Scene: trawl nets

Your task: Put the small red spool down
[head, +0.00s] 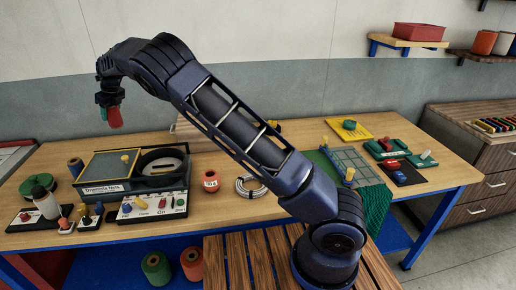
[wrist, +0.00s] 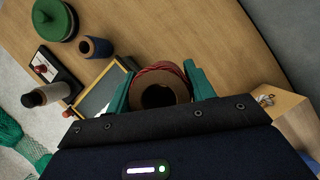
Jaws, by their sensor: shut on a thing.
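The small red spool (head: 116,118) hangs at the end of my gripper (head: 108,111), high above the left part of the table. In the wrist view the spool (wrist: 160,76) sits between the two teal fingers of my gripper (wrist: 160,84), which are shut on its sides. Its open brown core faces the camera. The spool is well clear of the wooden tabletop (head: 228,158).
A wire coil (head: 250,187) lies mid-table. Bare wood shows around the red spool.

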